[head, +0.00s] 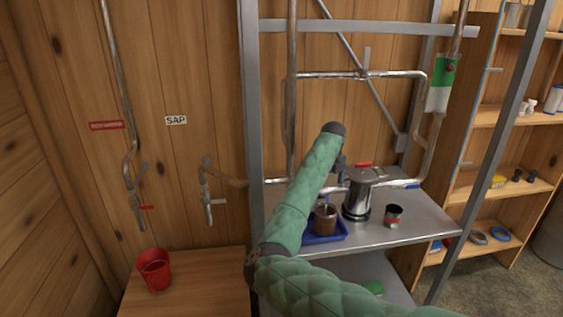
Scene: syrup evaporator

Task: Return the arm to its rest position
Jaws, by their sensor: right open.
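My right arm, in a green quilted sleeve, comes in from the lower right, bends at the left and reaches up over the steel table. My right gripper (341,168) hangs below the dark wrist, small and partly hidden by the arm. It is open, and I see nothing held in it. It appears close to the left of a steel pot (358,195) with a red mark on its lid; I cannot tell whether they touch. My left gripper is not in view.
A blue tray (341,235) holding a brown jar (325,217) and a small metal cup (393,215) are on the steel table (425,228). Pipes and frame posts surround it. A red bucket (154,270) stands on a wooden surface at left. Shelves (505,185) stand at right.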

